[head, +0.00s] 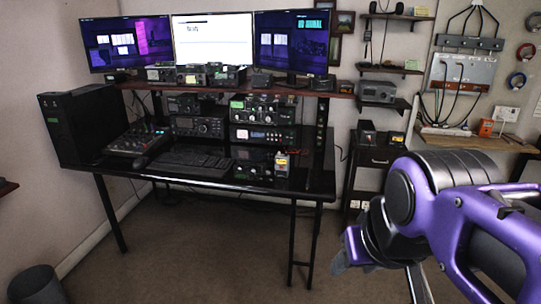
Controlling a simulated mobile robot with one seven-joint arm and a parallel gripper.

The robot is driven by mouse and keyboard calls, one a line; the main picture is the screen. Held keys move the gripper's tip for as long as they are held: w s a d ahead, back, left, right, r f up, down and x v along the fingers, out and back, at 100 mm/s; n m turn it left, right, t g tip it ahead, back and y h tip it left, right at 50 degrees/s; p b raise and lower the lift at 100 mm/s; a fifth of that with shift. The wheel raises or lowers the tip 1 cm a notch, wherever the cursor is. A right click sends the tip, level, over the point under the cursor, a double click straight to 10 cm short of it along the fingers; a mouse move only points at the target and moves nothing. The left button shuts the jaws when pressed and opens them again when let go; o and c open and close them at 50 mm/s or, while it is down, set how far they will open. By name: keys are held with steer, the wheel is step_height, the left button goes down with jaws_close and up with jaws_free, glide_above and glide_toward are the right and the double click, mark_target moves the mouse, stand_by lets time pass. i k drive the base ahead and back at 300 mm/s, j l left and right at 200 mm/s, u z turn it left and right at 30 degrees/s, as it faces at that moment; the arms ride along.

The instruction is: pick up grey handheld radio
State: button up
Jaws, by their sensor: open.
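A small upright grey device with a yellow-orange top (281,164) stands on the black desk (222,180) near its front right part. It looks like the grey handheld radio, but it is too small to be certain. My gripper (382,272) is at the lower right, at the end of my purple arm, well in front of and to the right of the desk. Its fingers point down, partly hidden by the wrist. It is open, with nothing seen between the fingers, and it is far from the device.
A keyboard (190,164), a mixer (138,140) and stacked radio sets (265,134) crowd the desk. Three monitors (213,40) stand on the upper shelf. A black drawer cabinet (374,157) stands right of the desk. The carpet (215,250) before the desk is clear; a bin (36,284) stands at lower left.

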mark_target(281, 160)
steer(key=i+j+z, duration=0.2)
steer(key=z, duration=0.15)
steer(key=i+j+z, duration=0.15)
steer(key=j+z, duration=0.2)
steer(key=i+j+z, duration=0.1)
steer(key=j+z, duration=0.3)
steer(key=i+j+z, duration=0.1)
steer(key=j+z, duration=0.7)
steer(key=j, duration=0.4)
